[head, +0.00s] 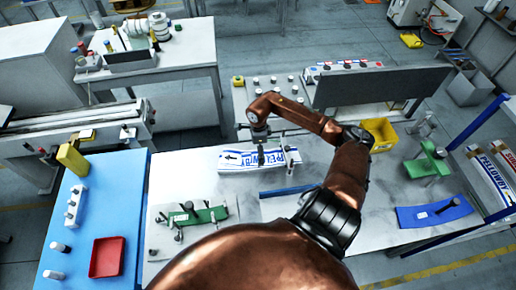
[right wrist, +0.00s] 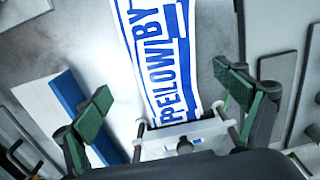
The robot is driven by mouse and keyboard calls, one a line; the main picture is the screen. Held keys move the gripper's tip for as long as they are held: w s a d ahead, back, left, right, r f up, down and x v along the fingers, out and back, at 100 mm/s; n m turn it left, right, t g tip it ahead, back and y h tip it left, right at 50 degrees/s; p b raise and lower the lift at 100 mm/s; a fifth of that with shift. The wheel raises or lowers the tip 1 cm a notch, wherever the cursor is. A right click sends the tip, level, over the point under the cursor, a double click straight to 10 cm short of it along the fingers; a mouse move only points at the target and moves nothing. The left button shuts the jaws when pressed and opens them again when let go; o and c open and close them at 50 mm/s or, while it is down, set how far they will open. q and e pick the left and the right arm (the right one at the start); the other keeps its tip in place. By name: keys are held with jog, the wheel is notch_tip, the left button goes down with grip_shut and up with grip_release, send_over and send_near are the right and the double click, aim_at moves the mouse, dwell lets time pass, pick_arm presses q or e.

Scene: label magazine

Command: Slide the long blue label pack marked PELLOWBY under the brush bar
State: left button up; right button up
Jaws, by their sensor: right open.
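A long white pack with blue PELLOWBY lettering and a blue stripe lies flat on the grey table in the head view (head: 238,160); it also shows in the right wrist view (right wrist: 155,45). A white crosspiece with metal posts (right wrist: 205,136) stands at the pack's near end. I cannot tell whether the pack passes under it, or whether it is the brush bar. My right gripper (head: 261,146) is above the pack, fingers apart on either side of it in the wrist view (right wrist: 162,80), holding nothing. My left gripper is out of view.
A green fixture (head: 195,216) and a blue bar (head: 288,191) lie nearer on the table. A yellow bin (head: 380,134), dark panel (head: 380,86) and green stand (head: 428,165) stand right. More lettered packs (head: 490,175) are at far right. A red tray (head: 107,257) sits left.

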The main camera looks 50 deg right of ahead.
notch_tip(320, 180, down, 8)
jog(key=shift+r+p, duration=0.2)
jog(key=shift+p, duration=0.65)
jog(key=c, duration=1.9)
jog(key=shift+s+d, duration=0.1)
jog(key=shift+d, duration=0.1)
jog(key=shift+c, duration=0.4)
jog(key=o, duration=2)
jog(key=shift+s, duration=0.1)
notch_tip(320, 180, up, 12)
jog(key=shift+r, duration=0.1)
